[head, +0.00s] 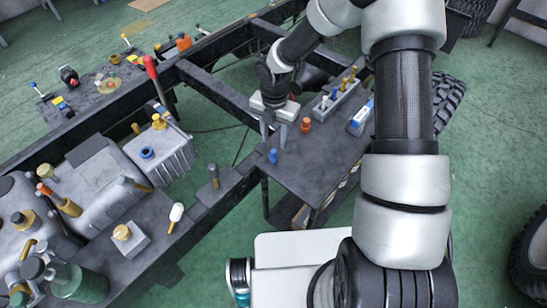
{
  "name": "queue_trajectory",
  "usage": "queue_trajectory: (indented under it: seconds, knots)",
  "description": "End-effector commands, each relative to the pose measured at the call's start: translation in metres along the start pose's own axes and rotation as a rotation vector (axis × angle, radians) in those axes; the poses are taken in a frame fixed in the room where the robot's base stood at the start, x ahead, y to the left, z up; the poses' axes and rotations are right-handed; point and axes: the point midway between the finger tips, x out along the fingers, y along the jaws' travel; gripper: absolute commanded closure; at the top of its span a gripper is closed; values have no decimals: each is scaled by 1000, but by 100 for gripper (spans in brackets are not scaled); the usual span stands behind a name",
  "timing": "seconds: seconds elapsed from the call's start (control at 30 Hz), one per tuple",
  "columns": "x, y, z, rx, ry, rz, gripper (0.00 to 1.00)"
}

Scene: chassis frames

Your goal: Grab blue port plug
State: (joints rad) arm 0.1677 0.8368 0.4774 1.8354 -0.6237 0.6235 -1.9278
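A small blue plug (273,156) stands on the dark side table (318,175), near its left edge. My gripper (274,138) points down just behind and above the blue plug in the picture. Its two light fingers look spread, with a gap between them and nothing seen in it. I cannot tell whether the fingertips touch the table. A blue ring (147,152) sits on top of the grey finned housing (165,158) at the left.
An orange plug (306,125) stands right of my gripper. Behind it is a grey holder (334,103) with several brass-topped pieces, and a blue-and-white box (361,116) lies at the right. The dark chassis rail (215,92) runs left of the table. The table's front part is clear.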

Motion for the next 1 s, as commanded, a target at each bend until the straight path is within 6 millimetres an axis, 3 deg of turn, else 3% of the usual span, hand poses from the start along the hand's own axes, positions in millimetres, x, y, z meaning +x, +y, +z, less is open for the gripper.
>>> queue_trajectory:
  seconds: [0.17,0.5,0.77,1.0]
  knots:
    - [11,1,0,0,1,-1,62]
    - [55,4,1,0,1,-1,62]
    - [58,4,1,1,0,0,62]
    - [58,4,1,1,0,0,99]
